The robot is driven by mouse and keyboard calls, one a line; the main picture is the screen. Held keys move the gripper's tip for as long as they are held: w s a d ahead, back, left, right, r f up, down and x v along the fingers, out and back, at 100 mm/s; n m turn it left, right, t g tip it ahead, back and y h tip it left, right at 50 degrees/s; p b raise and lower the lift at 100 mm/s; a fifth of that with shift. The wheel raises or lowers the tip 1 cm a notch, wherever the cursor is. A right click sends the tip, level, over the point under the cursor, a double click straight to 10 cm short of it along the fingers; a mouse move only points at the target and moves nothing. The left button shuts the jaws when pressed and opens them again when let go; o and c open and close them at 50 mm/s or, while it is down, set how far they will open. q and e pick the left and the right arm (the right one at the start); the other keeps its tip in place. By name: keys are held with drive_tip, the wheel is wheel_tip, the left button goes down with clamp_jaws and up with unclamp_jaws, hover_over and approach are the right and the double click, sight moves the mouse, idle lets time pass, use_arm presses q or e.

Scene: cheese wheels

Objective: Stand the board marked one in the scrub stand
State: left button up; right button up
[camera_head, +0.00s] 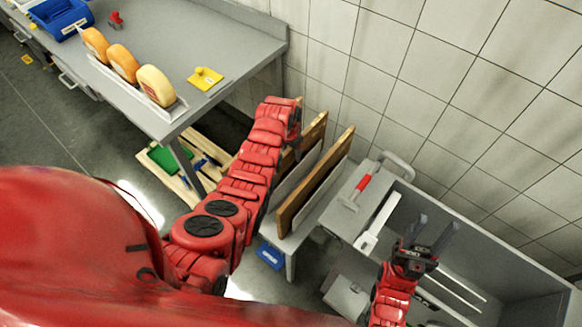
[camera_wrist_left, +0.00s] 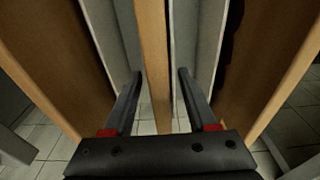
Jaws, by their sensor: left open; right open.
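Several wooden boards stand on edge between pale dividers in a low grey rack (camera_head: 273,231); the front board (camera_head: 318,190) shows best, with another board (camera_head: 314,130) behind it. No number is readable on them. My left gripper (camera_wrist_left: 160,75) is over the rack, open. In the left wrist view its fingers lie on either side of one board's edge (camera_wrist_left: 154,40), not visibly closed on it. In the head view my left arm hides the gripper. My right gripper (camera_head: 433,232) is open and empty above the grey sink unit. I cannot tell which thing is the scrub stand.
The sink unit (camera_head: 520,235) has a white bladed tool (camera_head: 376,228) and a red-handled tool (camera_head: 358,187) at its left. A grey table (camera_head: 190,40) holds cheese wheels (camera_head: 122,62), a yellow item (camera_head: 205,78) and a blue bin (camera_head: 62,17). A tiled wall stands behind.

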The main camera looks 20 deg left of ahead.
sight(291, 166)
use_arm(q)
wheel_tip(291, 166, down, 3)
drive_tip(key=shift+w+b, duration=0.15)
drive_tip(key=shift+b, duration=0.5)
drive_tip(key=shift+r, duration=0.15)
clamp_jaws()
idle(0.6)
